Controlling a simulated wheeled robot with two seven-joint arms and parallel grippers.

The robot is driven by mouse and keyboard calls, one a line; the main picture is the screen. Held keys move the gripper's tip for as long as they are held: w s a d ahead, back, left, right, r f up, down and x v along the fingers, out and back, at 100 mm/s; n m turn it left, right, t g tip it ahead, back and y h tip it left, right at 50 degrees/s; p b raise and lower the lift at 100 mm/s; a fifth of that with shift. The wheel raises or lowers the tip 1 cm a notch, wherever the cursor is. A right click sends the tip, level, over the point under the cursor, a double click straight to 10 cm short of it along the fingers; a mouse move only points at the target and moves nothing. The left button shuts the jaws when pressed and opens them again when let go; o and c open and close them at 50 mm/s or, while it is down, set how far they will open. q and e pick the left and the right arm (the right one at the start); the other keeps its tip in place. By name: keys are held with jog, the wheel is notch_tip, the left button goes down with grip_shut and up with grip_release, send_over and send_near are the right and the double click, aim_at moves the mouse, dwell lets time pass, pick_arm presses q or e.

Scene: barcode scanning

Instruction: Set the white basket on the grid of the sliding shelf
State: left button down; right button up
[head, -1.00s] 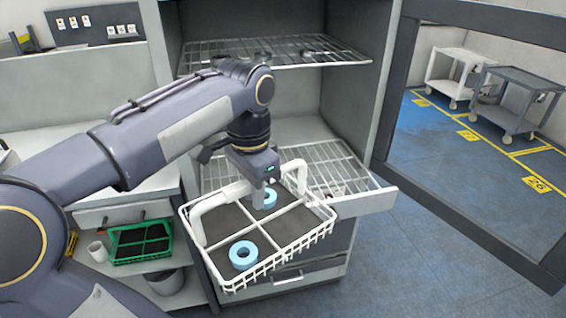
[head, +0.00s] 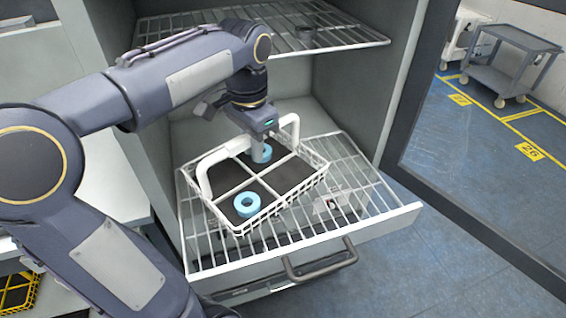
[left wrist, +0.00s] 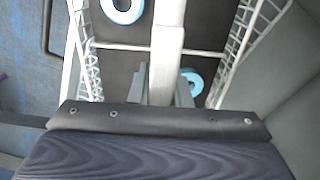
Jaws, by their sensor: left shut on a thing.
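The white basket (head: 287,198) has a dark bottom, a white divider and a tall white handle (head: 203,180). It holds two light-blue rings, one at the front (head: 247,204) and one near my gripper (head: 262,154). My left gripper (head: 258,150) is shut on the handle, which also shows between the fingers in the left wrist view (left wrist: 168,60). The basket is over the wire grid (head: 350,175) of the pulled-out sliding shelf (head: 385,222), turned slightly against it. I cannot tell whether its bottom touches the grid. My right gripper is not in view.
An upper wire shelf (head: 345,38) is above my arm, and the cabinet's side wall (head: 352,90) stands at the right. The grid's right part is free. A dark handle (head: 320,262) sits on the shelf front. A grey cart (head: 505,65) stands far right.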

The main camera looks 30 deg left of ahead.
aim_at(284, 158)
pick_arm(q)
jog(key=w, duration=0.1)
jog(key=w+f, duration=0.1)
jog(key=w+d, duration=0.1)
jog(key=w, duration=0.1)
jog(key=shift+w+f, duration=0.1)
jog(key=shift+f, duration=0.3)
jog(key=w+f, duration=0.3)
jog(key=w+d+f, duration=0.1)
jog(key=f, duration=0.1)
jog(key=shift+w+f, duration=0.15)
jog(key=shift+f, duration=0.1)
jog(key=shift+w+f, duration=0.2)
jog(key=shift+f, duration=1.55)
jog(key=shift+f, duration=0.15)
jog(key=c, duration=1.3)
grip_release()
jog(key=shift+c, duration=0.2)
